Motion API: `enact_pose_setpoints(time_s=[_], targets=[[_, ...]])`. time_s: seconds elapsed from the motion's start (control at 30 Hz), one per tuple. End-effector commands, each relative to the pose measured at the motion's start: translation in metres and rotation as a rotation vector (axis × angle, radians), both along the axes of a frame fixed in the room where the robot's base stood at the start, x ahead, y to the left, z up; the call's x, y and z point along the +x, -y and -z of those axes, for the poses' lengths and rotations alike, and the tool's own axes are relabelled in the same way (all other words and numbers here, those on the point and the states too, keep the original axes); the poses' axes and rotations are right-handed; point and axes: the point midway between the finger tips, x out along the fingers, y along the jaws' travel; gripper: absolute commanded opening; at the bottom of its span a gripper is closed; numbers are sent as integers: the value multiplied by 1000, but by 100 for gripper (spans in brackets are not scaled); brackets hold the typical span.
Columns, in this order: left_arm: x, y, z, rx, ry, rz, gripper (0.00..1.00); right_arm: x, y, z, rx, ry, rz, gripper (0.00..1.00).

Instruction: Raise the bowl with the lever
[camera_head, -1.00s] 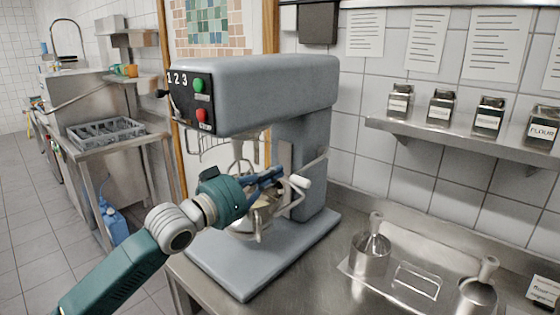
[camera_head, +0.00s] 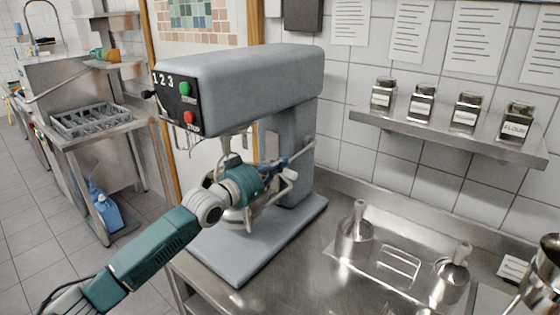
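The grey stand mixer (camera_head: 235,75) stands on the steel counter, with its number panel facing left. Its metal bowl (camera_head: 236,217) sits under the mixer head and is largely hidden behind my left gripper and the bowl's support. The lever (camera_head: 300,152) is a thin rod on the mixer's column side; a pale handle end (camera_head: 290,174) shows beside the gripper's fingers. My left gripper (camera_head: 280,166), teal with dark blue fingers, reaches in front of the bowl with its fingertips at the lever. Whether the fingers touch or enclose it is unclear. My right gripper is out of view.
A steel tray (camera_head: 375,275) holding metal vessels with pestle-like handles lies right of the mixer. Another metal vessel (camera_head: 545,268) is at the right edge. A wall shelf (camera_head: 450,135) carries several labelled jars. The counter's front strip by the mixer base is clear.

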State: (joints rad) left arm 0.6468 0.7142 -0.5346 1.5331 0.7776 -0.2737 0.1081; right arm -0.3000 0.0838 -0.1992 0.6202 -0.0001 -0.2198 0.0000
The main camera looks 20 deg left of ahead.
Motion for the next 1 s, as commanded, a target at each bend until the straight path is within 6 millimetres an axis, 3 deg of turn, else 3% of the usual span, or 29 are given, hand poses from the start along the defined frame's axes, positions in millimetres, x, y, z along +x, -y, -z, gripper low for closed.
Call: enact_pose_setpoints(time_s=[0.47, 0.73, 1.0], targets=[[2, 1, 10, -1, 2, 0, 0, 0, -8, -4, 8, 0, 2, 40], [1, 0, 41, -1, -1, -1, 0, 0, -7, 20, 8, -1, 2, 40], [0, 0, 41, 0, -2, -1, 0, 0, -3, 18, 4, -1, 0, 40]])
